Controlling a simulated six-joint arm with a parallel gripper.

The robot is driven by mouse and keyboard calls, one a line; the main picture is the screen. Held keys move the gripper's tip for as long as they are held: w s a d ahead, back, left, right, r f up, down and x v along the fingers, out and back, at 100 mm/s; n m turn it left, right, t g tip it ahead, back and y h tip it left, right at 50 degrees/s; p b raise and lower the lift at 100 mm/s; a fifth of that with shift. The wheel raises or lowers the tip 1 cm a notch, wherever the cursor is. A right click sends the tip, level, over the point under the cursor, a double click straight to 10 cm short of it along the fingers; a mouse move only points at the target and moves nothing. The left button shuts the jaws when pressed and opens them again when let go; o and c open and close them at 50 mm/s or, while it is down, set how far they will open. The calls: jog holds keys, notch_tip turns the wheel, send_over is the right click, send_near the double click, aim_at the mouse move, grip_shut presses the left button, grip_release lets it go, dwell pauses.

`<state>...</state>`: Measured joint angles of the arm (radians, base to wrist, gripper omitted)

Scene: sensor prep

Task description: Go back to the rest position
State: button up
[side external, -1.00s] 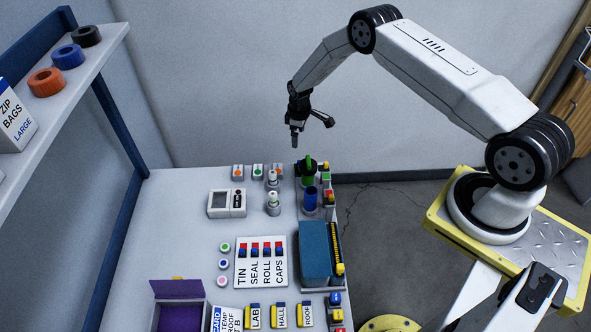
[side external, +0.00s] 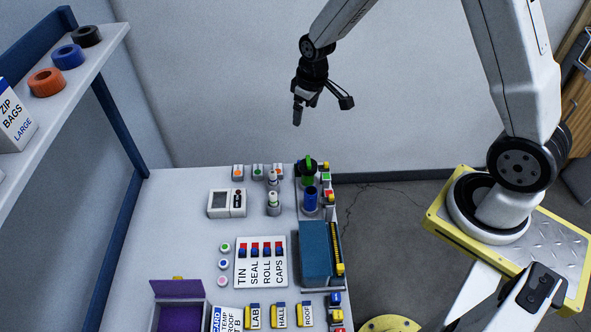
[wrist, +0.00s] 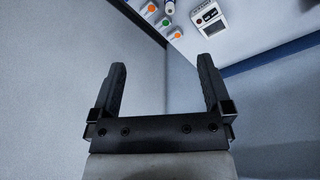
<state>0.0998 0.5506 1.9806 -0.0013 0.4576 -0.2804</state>
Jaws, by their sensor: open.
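My gripper (side external: 298,115) is high above the far end of the white table (side external: 190,240), well clear of everything on it. In the wrist view my gripper (wrist: 163,85) has its two black fingers spread apart. There is nothing between them but plain grey wall and table edge. The gripper hangs pointing down in the side view.
Below are a blue cup (side external: 310,199), a white meter (side external: 227,203), small bottles (side external: 273,205), a label board (side external: 261,262), a blue box (side external: 315,252) and an open purple box (side external: 178,290). A shelf (side external: 90,75) stands at left. The air around the arm is free.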

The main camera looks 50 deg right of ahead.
jog(key=s+a+r+m, duration=0.1)
jog(key=s+a+r, duration=0.1)
jog(key=s, duration=0.5)
jog(key=s+a+r+m, duration=0.1)
jog(key=s+a+r, duration=0.1)
jog(key=s, duration=0.6)
jog(key=shift+s+a+r+t, duration=0.2)
jog(key=shift+r+t, duration=0.2)
jog(key=shift+r, duration=0.5)
